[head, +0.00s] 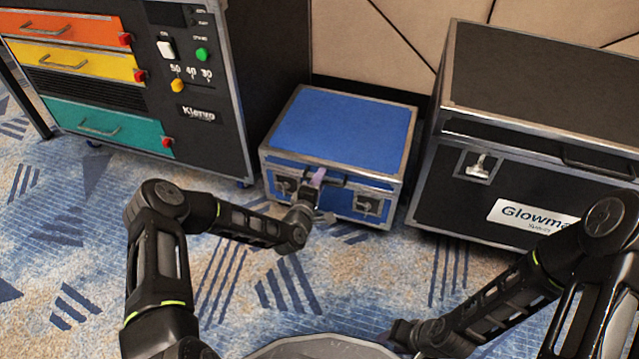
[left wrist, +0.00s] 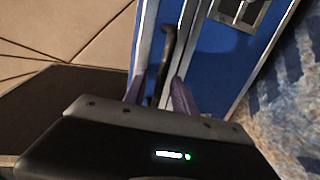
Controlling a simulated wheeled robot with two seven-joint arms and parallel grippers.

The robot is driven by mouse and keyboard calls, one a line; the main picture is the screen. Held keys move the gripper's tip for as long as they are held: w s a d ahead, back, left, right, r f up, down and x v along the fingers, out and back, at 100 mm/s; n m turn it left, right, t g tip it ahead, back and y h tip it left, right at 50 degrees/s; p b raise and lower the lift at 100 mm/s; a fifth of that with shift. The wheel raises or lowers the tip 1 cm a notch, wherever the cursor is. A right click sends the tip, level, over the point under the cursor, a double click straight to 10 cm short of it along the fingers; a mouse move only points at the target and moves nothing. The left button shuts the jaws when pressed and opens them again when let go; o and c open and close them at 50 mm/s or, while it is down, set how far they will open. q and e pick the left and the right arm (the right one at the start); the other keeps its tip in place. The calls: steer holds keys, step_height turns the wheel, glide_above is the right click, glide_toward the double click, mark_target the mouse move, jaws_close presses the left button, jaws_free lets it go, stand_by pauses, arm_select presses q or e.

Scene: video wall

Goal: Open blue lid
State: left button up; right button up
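The blue case stands on the carpet with its blue lid (head: 345,130) down. Its front has two metal latches and a dark handle (left wrist: 166,60). My left gripper (head: 318,180) is at the front of the case, by the handle. In the left wrist view the two purple fingers of my left gripper (left wrist: 160,95) are apart, with the handle between them and a gap showing. Whether a finger touches the handle I cannot tell. My right gripper (head: 402,334) is low at the bottom edge of the head view, away from the case, and its fingers are mostly hidden.
A black case (head: 540,90) with a Glowma... label stands close to the right of the blue case. A black cabinet (head: 265,60) with orange, yellow and teal drawers stands to the left. A panelled wall (head: 400,40) is behind. The carpet in front is clear.

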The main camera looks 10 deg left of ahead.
arm_select(q)
steer(key=shift+c, duration=0.5)
jaws_close()
stand_by(0.9)
